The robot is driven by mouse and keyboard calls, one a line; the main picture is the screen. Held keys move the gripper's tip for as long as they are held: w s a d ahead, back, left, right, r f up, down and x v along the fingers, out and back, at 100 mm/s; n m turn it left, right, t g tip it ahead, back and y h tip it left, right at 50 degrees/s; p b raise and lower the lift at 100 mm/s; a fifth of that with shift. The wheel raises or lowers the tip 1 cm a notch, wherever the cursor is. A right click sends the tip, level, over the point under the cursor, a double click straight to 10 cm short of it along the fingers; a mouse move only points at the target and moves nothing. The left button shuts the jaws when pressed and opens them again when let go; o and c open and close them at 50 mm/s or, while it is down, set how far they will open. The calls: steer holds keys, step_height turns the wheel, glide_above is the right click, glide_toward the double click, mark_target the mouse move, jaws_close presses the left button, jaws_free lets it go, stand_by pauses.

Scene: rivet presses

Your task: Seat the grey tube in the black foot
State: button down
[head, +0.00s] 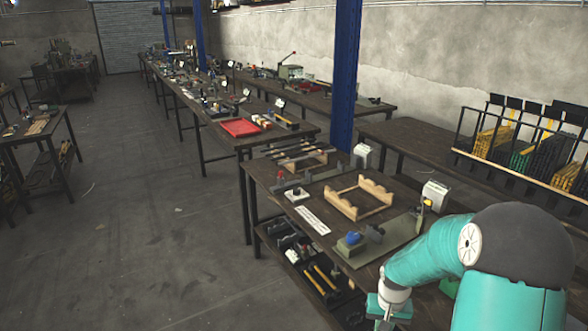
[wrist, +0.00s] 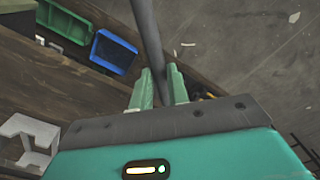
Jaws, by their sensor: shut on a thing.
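In the wrist view, my gripper (wrist: 161,88) is shut on the grey tube (wrist: 147,32). The tube is a long dark-grey rod. It passes between the two green fingers and runs out past the top edge of the picture, so its far end is hidden. In the head view, my teal arm reaches down to the bottom edge beside the near workbench; the fingers and the tube cannot be made out there. I cannot pick out the black foot in either view.
The near workbench holds a wooden rack (head: 358,196), a grey-green plate with a blue part (head: 372,242) and a white box (head: 435,195). Yellow-handled tools lie on its lower shelf. A green bin (wrist: 66,20) and blue bin (wrist: 113,52) sit left of the tube. Open floor lies left.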

steer(key=w+a+f+n, duration=0.3)
steer(key=w+a, duration=0.4)
steer(key=a, duration=0.5)
steer(key=shift+w+f, duration=0.35)
steer(key=shift+a, duration=0.1)
